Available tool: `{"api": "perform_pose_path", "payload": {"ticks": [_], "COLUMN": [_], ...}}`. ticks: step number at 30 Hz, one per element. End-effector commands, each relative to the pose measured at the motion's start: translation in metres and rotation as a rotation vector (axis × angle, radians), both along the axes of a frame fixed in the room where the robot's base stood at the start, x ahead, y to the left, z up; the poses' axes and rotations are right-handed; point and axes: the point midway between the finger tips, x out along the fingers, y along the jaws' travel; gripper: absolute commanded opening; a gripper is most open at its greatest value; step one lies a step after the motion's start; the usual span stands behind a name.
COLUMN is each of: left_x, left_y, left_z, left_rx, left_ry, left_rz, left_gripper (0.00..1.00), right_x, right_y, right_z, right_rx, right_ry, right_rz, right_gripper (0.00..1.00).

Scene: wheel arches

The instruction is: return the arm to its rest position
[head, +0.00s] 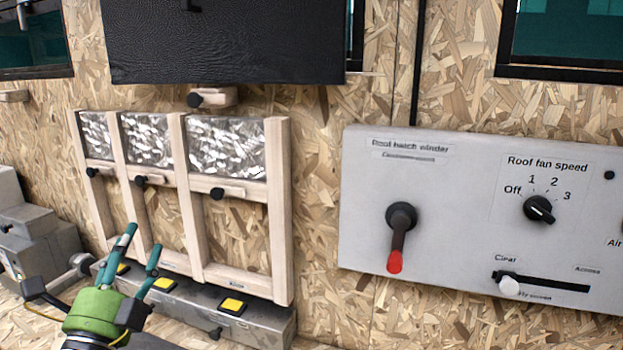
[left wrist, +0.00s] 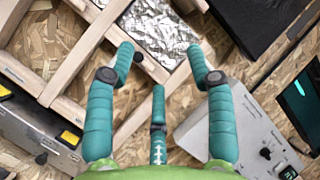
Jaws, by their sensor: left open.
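My left gripper (head: 142,259) is at the lower left of the head view, with a green body and teal fingers. It is open and empty, in front of the lower part of a wooden frame (head: 282,215). In the left wrist view its teal fingers (left wrist: 165,75) are spread apart with nothing between them. The frame and part of a grey panel show behind them. My right gripper is not in either view.
A grey control panel (head: 465,205) with a red-tipped winder handle (head: 396,255), a fan knob (head: 539,209) and a slider (head: 509,286) is on the right. A grey box with yellow switches (head: 232,305) runs below the frame. A black cover (head: 225,45) hangs above.

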Motion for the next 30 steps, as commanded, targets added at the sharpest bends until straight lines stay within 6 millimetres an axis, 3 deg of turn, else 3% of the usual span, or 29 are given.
{"api": "perform_pose_path", "payload": {"ticks": [1, 5, 9, 12, 15, 18, 26, 30], "left_x": [-0.001, -0.017, -0.059, -0.098, -0.137, -0.173, -0.256, -0.252], "left_y": [0.008, 0.022, 0.016, 0.001, -0.016, -0.034, -0.079, -0.082], "left_z": [-0.039, -0.136, -0.236, -0.293, -0.333, -0.361, -0.401, -0.437], "left_rx": [-0.177, -0.571, -0.926, -1.138, -1.296, -1.420, -1.655, -1.656], "left_ry": [0.108, 0.368, 0.632, 0.804, 0.945, 1.062, 1.316, 1.340], "left_rz": [0.018, 0.102, 0.228, 0.327, 0.422, 0.506, 0.705, 0.735], "left_gripper": [0.55, 0.55, 0.55, 0.55, 0.55, 0.55, 0.55, 0.55], "right_x": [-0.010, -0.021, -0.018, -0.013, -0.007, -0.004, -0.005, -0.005], "right_y": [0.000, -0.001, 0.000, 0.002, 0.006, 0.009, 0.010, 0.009], "right_z": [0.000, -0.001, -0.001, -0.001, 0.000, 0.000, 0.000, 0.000], "right_rx": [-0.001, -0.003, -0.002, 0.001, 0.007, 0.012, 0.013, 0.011], "right_ry": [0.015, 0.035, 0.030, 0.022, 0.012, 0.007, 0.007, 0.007], "right_rz": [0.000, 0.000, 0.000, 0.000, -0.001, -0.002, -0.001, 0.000], "right_gripper": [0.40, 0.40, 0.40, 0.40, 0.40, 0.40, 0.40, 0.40]}}
